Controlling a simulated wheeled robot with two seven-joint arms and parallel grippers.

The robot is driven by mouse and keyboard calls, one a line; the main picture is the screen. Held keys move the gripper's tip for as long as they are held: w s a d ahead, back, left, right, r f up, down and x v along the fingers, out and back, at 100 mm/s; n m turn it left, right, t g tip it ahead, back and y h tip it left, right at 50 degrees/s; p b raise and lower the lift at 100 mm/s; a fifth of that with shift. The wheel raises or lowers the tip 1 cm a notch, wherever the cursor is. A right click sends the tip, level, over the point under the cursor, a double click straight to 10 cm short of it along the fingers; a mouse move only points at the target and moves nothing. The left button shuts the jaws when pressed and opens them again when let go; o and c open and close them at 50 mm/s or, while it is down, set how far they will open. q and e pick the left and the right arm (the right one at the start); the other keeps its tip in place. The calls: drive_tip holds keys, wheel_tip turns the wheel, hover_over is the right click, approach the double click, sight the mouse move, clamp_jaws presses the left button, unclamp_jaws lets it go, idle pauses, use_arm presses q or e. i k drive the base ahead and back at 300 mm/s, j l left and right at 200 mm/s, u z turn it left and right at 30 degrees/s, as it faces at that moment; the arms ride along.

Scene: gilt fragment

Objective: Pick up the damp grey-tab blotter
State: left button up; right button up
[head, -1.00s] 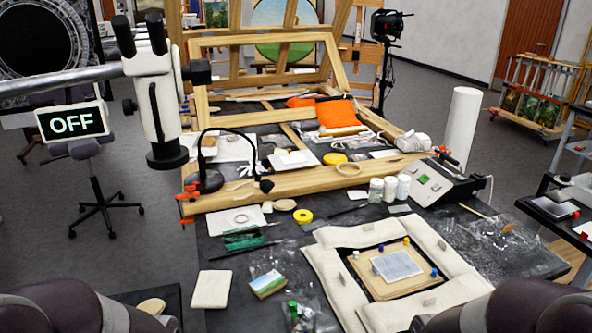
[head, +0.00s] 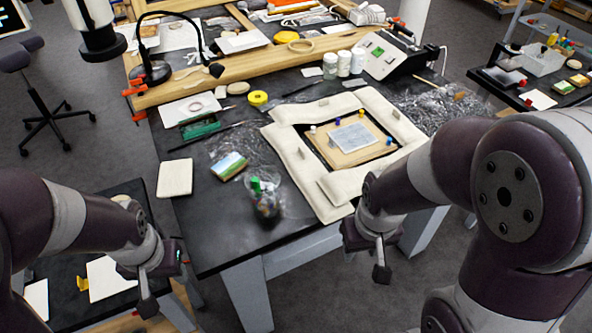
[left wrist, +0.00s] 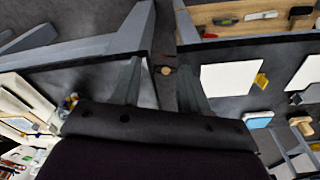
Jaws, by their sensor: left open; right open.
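A white sheet with a yellow tab (head: 108,278) lies on a low dark table at the lower left, and it also shows in the left wrist view (left wrist: 228,79). A second white sheet (left wrist: 310,70) lies to its right there, with a grey piece at its near left edge that looks like a grey tab; it seems to be the sheet cut by my arm in the head view (head: 37,298). Dampness cannot be told. My left gripper (head: 165,286) is open and empty, above and beside the yellow-tab sheet; its fingers show in the wrist view (left wrist: 160,72). My right gripper (head: 368,256) is open and empty before the workbench.
The dark workbench (head: 225,230) holds a white padded surround (head: 300,170) around a board with a grey panel (head: 354,137). A cream pad (head: 175,178), a small painting (head: 229,166) and a clear jar (head: 266,200) stand near its front edge. A gap of floor separates the bench and low table.

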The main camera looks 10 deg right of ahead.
sight(350, 138)
drive_tip(key=i+l, duration=0.1)
drive_tip(key=l, duration=0.25)
drive_tip(key=i+l, duration=0.15)
drive_tip(key=l, duration=0.25)
drive_tip(key=i+l, duration=0.1)
drive_tip(key=l, duration=0.25)
drive_tip(key=i+l, duration=0.1)
drive_tip(key=l, duration=0.3)
